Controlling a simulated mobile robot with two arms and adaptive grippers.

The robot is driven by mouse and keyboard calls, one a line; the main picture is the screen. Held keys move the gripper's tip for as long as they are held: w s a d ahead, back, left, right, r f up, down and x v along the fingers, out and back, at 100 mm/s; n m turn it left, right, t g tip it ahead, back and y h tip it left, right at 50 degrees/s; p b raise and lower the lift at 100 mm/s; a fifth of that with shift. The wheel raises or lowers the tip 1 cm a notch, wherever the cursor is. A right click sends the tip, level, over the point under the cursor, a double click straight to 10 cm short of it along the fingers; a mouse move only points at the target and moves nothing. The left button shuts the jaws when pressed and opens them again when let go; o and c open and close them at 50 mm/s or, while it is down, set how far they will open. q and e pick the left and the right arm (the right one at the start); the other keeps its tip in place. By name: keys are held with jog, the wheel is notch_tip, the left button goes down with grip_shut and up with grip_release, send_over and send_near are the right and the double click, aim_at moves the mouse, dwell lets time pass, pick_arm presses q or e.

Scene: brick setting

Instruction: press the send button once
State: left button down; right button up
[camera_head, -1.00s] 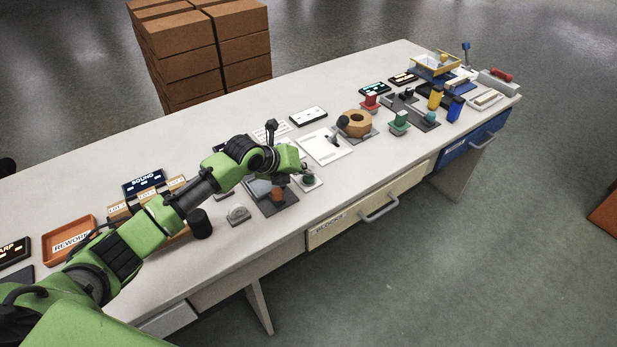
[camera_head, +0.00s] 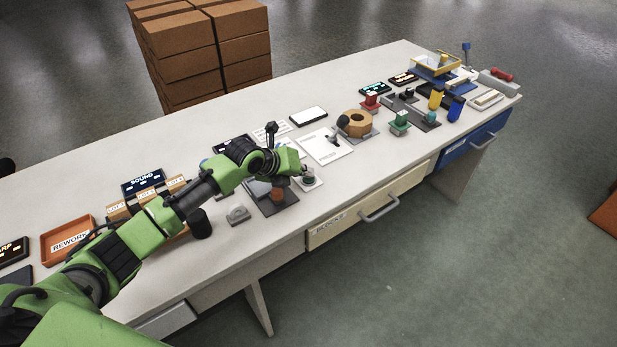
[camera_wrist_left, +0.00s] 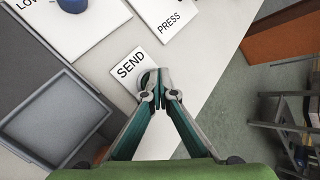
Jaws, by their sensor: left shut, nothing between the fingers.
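The send button's white plate (camera_wrist_left: 124,68) reads SEND in the left wrist view. In the head view the plate (camera_head: 313,186) lies near the table's front edge with a dark green round button (camera_head: 308,178) on it. My left gripper (camera_head: 304,172) is over this plate in the head view. In the left wrist view its fingertips (camera_wrist_left: 153,82) are together and empty at the plate's right edge. They hide the button there, and I cannot tell whether they touch it. My right gripper is in neither view.
A PRESS plate (camera_wrist_left: 168,14) lies beyond the SEND plate. A grey tray (camera_wrist_left: 55,115) is to the left in the wrist view.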

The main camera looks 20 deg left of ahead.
aim_at(306, 180)
pick_arm(q)
jog(key=shift+f, duration=0.1)
jog(key=shift+r+p, duration=0.75)
jog(key=shift+r, duration=0.15)
jog(key=shift+r, duration=0.1)
notch_tip(306, 180, up, 5)
jog(key=p, duration=0.4)
dwell(0.6)
